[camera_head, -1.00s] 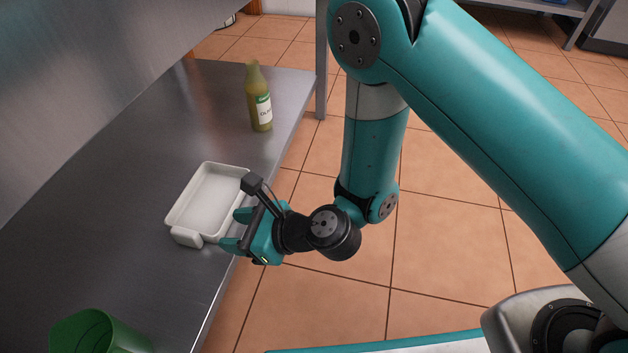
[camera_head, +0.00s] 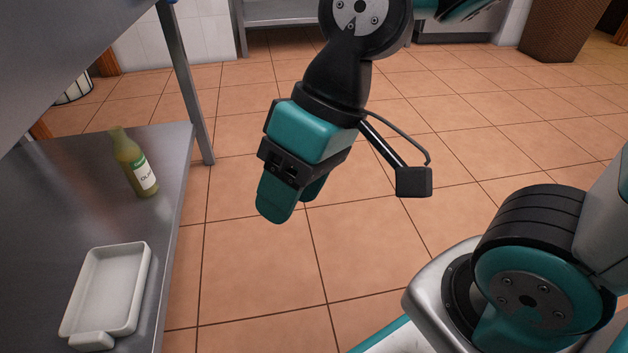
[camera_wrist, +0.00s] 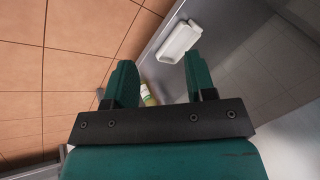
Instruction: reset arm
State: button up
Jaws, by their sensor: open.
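My gripper (camera_head: 290,208) hangs over the tiled floor in the head view, to the right of the steel counter and clear of it. In the wrist view its two teal fingers (camera_wrist: 157,82) stand apart with nothing held between them. A white rectangular tray (camera_head: 107,290) lies on the counter at the lower left. It also shows in the wrist view (camera_wrist: 180,42), beyond the fingers. A green-yellow bottle (camera_head: 134,165) with a white label stands upright on the counter behind the tray. In the wrist view the bottle (camera_wrist: 148,93) is partly hidden by my gripper.
The steel counter (camera_head: 40,220) fills the left side, with a metal leg (camera_head: 186,85) at its far corner. A steel shelf (camera_head: 290,12) stands at the back. The tiled floor (camera_head: 260,290) around my gripper is free.

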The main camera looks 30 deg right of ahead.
jog(key=s+d, duration=0.1)
jog(key=d+n+h, duration=0.1)
jog(key=shift+s+d+r, duration=0.3)
jog(key=shift+s+r, duration=0.05)
jog(key=shift+r, duration=0.05)
jog(key=shift+r, duration=0.1)
notch_tip(320, 180, up, 56)
jog(key=p, duration=5.6)
